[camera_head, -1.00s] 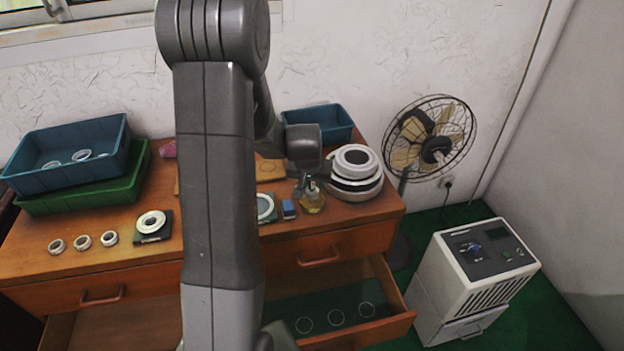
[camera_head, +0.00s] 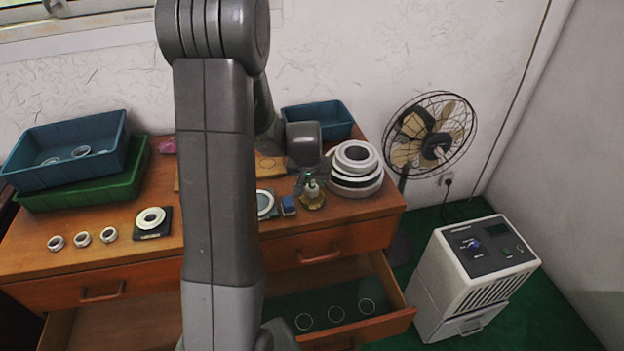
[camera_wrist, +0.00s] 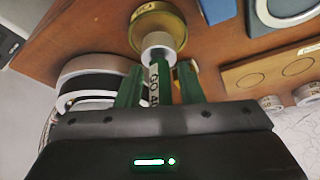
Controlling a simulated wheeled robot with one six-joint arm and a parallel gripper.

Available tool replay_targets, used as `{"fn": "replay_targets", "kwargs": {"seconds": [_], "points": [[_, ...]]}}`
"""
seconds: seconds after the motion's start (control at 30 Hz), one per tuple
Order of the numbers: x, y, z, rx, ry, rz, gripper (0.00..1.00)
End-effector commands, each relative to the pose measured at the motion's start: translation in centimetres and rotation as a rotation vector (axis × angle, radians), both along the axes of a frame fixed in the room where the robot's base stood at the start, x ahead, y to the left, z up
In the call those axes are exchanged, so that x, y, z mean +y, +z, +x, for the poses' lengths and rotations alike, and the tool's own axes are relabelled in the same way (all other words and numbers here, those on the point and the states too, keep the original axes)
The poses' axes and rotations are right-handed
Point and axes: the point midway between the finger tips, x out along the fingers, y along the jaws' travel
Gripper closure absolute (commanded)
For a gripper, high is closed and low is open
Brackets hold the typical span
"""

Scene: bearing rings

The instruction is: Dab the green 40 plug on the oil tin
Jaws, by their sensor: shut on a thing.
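The green plug (camera_wrist: 154,86), with lettering ending in "40" partly visible, is held between the fingers of my gripper (camera_wrist: 160,80) in the wrist view. Its pale cylindrical end (camera_wrist: 158,43) points at the round brass-coloured oil tin (camera_wrist: 160,21) and overlaps it. I cannot tell whether the end touches the inside of the tin. In the head view the oil tin (camera_head: 312,202) stands on the wooden cabinet top, with my gripper (camera_head: 311,179) directly above it. My arm hides part of the cabinet top.
A stack of white and dark rings (camera_head: 356,184) stands close right of the tin. A blue block (camera_head: 288,206) and a grey plate with a ring (camera_head: 265,204) are left of it. A wooden board (camera_head: 270,170) lies behind. An open drawer (camera_head: 375,327) juts out below.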

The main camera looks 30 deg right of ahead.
Motion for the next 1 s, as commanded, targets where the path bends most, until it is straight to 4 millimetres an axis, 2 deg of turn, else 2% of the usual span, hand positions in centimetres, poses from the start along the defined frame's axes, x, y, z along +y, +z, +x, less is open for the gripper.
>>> {"fn": "replay_targets", "kwargs": {"seconds": [1.0], "points": [[-0.03, -0.69, 0.05, -0.001, 0.000, -0.001, 0.89]]}}
